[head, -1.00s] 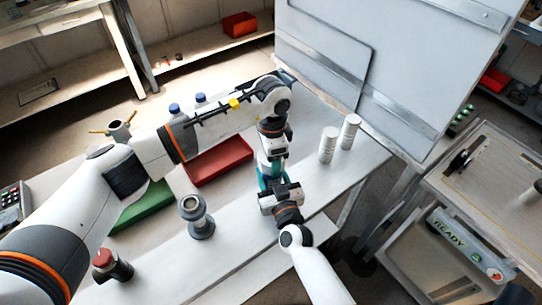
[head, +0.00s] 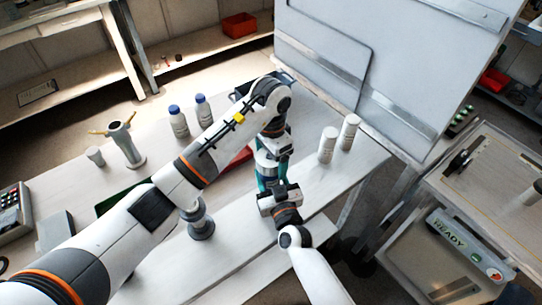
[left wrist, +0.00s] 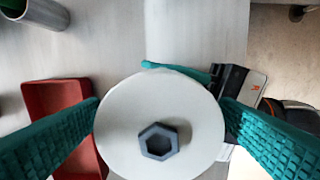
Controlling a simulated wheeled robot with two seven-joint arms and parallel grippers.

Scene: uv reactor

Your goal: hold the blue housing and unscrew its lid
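The round off-white lid (left wrist: 120,110) with a grey hex nut (left wrist: 158,141) at its middle fills the gap between the teal fingers of my left gripper (left wrist: 160,108) in the left wrist view. Both fingers lie against its rim. In the head view my left gripper (head: 266,166) points down from above, shut on the lid. The blue housing is almost wholly hidden under the lid and behind the fingers. My right gripper (head: 268,186) comes from the front, its teal fingers closed around the housing below the lid. One right finger (left wrist: 178,70) shows beyond the lid in the left wrist view.
Two white cylinders (head: 328,145) stand to the right on the bench (head: 235,236). Two blue-capped bottles (head: 179,121) stand behind my left arm. A red tray (left wrist: 58,101) and a grey flanged part (head: 201,224) are left of the grippers. A grey stand (head: 126,145) is farther left.

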